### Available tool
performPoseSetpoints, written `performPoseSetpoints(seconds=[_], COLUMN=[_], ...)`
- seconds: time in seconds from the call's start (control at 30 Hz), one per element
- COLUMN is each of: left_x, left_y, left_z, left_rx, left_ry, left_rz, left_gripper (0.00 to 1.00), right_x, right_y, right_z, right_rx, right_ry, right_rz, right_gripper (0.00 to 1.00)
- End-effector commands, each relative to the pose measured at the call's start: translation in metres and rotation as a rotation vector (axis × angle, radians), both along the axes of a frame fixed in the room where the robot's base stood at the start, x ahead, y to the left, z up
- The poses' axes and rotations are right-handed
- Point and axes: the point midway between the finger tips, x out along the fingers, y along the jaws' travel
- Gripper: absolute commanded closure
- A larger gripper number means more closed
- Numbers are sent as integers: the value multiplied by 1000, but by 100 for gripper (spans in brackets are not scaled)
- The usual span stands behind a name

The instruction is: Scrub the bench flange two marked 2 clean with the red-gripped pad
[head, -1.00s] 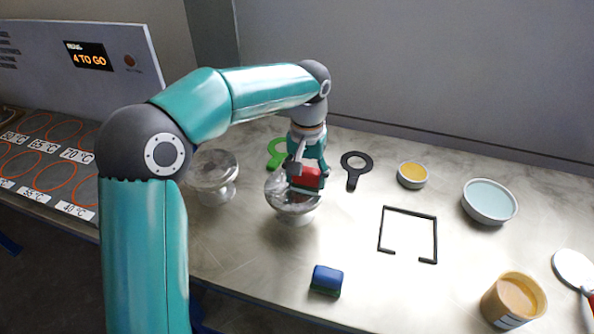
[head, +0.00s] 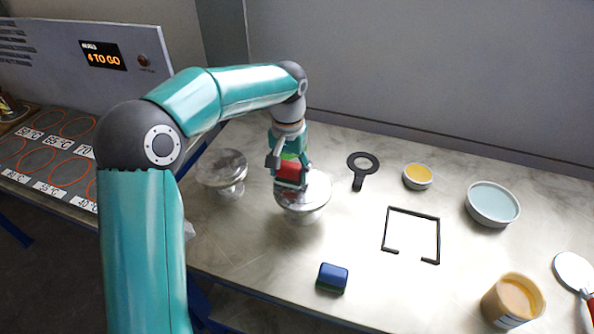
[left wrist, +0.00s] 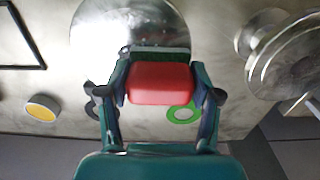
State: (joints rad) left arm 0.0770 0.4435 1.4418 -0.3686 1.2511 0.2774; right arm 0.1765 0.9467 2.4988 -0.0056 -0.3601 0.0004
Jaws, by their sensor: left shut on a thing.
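My left gripper (head: 289,172) is shut on the red-gripped pad (head: 287,168), which also shows in the left wrist view (left wrist: 160,83). The pad is at the left rear part of a shiny flanged vessel (head: 306,197); I cannot tell whether it touches. That flange's bright face also shows in the left wrist view (left wrist: 125,18). A second flanged vessel (head: 222,168) stands to its left, also in the left wrist view (left wrist: 288,58). I see no readable number on either flange. My right gripper is not in view.
A blue-and-green block (head: 332,277) lies near the front edge. A black ring tool (head: 361,168), yellow dish (head: 417,176), pale blue bowl (head: 492,203), black open frame (head: 412,212) and tan jar (head: 513,301) stand right. A green ring (left wrist: 183,113) lies behind the flange.

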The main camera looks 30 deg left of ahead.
Motion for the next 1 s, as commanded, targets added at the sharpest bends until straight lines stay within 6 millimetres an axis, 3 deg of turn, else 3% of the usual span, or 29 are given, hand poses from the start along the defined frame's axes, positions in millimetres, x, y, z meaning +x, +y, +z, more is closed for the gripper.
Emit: performPoseSetpoints(seconds=[0.7,1.0], left_x=[0,-1], left_y=[4,6], left_z=[70,80], left_rx=[-1,0], left_ry=[-1,0], left_rz=[-2,1], left_gripper=[69,69], right_x=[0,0], right_y=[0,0], right_z=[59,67], right_rx=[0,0], right_ry=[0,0], right_rz=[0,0], right_gripper=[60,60])
